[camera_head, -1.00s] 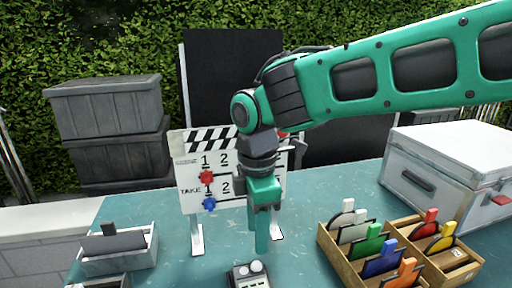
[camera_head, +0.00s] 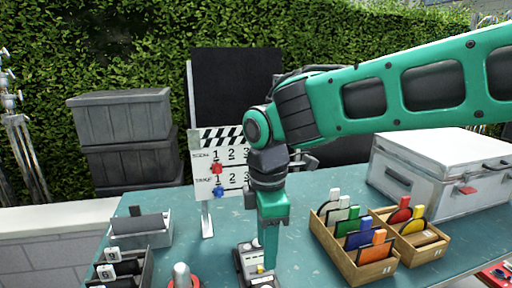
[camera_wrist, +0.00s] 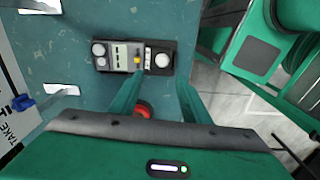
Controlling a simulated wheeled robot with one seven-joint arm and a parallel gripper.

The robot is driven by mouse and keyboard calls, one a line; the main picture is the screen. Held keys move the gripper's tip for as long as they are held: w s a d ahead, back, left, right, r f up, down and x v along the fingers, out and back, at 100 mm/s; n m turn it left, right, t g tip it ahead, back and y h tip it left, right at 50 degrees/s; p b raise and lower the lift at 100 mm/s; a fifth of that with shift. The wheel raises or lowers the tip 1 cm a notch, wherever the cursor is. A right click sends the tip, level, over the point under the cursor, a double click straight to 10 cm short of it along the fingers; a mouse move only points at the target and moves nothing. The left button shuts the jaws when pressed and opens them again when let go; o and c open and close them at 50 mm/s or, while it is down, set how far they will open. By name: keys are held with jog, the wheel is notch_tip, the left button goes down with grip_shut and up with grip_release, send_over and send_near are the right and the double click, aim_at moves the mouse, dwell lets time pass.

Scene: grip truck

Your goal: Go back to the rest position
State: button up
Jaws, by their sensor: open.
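My gripper (camera_head: 268,240) points down over the teal table (camera_head: 212,268) in the head view, in front of the clapper board (camera_head: 233,178). In the wrist view my gripper (camera_wrist: 157,88) is open, with its two fingers apart and nothing held between them. A small dark device with white knobs and a yellow part (camera_wrist: 122,56) lies on the table just beyond the fingertips. It also shows in the head view (camera_head: 246,262), partly behind my gripper. I cannot tell whether the fingers touch it.
A wooden box of coloured cards (camera_head: 345,262) and a white case (camera_head: 440,180) stand to the right. Dark crates (camera_head: 130,135) stand behind.

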jog(key=d+f+m, duration=0.1)
jog(key=d+m, duration=1.1)
jog(key=d, duration=1.1)
jog(key=s+d+f+m, duration=0.2)
jog(key=s+d+m, duration=0.5)
jog(key=d, duration=0.1)
jog(key=s+d+f+m, duration=0.3)
jog(key=s+d+m, duration=0.4)
jog(key=s, duration=0.1)
jog(key=shift+d, duration=0.4)
jog(key=shift+w+f, duration=0.2)
jog(key=shift+w, duration=0.45)
